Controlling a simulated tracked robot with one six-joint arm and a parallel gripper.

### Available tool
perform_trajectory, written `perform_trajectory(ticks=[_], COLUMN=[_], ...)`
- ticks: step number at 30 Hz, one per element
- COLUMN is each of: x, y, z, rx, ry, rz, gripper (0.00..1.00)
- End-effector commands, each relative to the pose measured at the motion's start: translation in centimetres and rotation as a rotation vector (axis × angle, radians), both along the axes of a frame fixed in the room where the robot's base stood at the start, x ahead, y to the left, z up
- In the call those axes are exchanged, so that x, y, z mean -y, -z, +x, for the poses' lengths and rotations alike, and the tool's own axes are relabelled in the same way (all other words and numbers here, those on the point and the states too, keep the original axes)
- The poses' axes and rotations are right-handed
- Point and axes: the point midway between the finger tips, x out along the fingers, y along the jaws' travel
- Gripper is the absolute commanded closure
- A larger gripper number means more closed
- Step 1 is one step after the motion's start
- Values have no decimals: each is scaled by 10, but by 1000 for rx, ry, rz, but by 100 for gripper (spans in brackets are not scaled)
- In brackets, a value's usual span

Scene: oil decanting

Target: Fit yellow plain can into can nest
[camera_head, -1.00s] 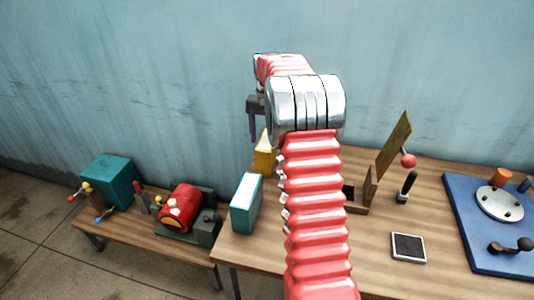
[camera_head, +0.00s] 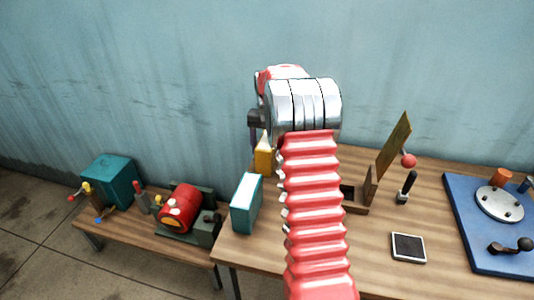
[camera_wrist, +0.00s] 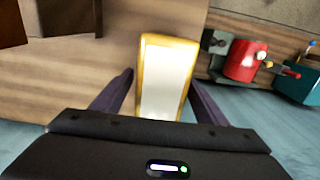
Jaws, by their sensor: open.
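The yellow can (camera_head: 264,160) stands at the back left of the large bench, partly hidden by my arm. In the wrist view, the yellow can (camera_wrist: 168,75) shows a pale panel with a yellow border, between my fingers. My gripper (camera_head: 254,138) is at the can in the head view. In the wrist view, my gripper (camera_wrist: 160,88) is open, with a dark purple finger on each side of the can and gaps showing. A brown wooden frame (camera_head: 357,209) lies right of my arm; I cannot tell whether it is the can nest.
A teal-and-white box (camera_head: 246,204) stands near the can. A red drum (camera_head: 183,208) and a teal box (camera_head: 110,181) are on the lower left bench. A tilted board (camera_head: 394,145), a dark pad (camera_head: 408,247) and a blue plate (camera_head: 470,245) are at right.

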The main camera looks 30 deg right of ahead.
Motion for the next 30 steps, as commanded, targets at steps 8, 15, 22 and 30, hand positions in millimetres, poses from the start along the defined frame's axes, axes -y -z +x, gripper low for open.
perform_trajectory(ticks=[8,15,22,30], x=[0,0,0,0], y=[0,0,0,0], z=[0,0,0,0], rx=[0,0,0,0], ry=[0,0,1,1], rz=[0,0,0,0], gripper=[43,60,76,95])
